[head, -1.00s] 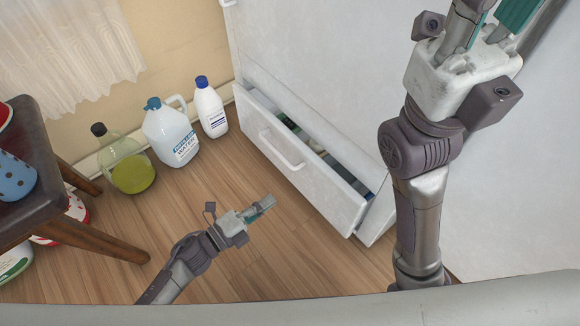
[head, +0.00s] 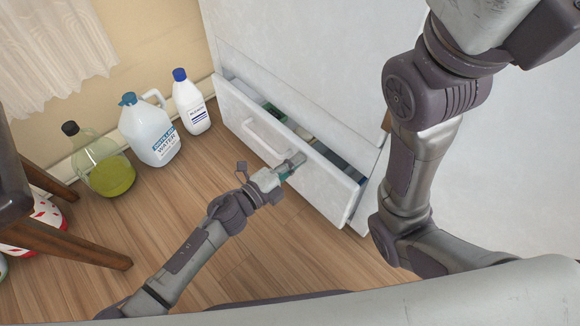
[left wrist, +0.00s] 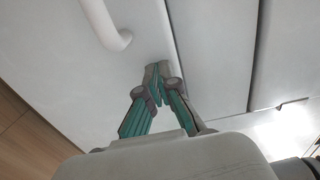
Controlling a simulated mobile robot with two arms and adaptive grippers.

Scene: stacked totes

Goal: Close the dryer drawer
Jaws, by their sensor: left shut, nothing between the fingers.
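The white dryer drawer (head: 313,178) at the base of the white appliance stands partly open, with colored items (head: 305,135) inside. Its curved white handle (head: 262,137) also shows at the top of the left wrist view (left wrist: 104,27). My left gripper (head: 297,162) is shut and empty. Its tips are at the drawer front, right of the handle; in the left wrist view the fingertips (left wrist: 156,68) are against or very near the white panel, and I cannot tell if they touch. My right arm passes in front of the appliance at right; its fingers are out of view.
A bleach bottle (head: 192,108), a water jug (head: 150,135) and a bottle of yellow-green liquid (head: 105,168) stand along the wall at left. A dark wooden stool (head: 70,240) is at far left. The wooden floor before the drawer is clear.

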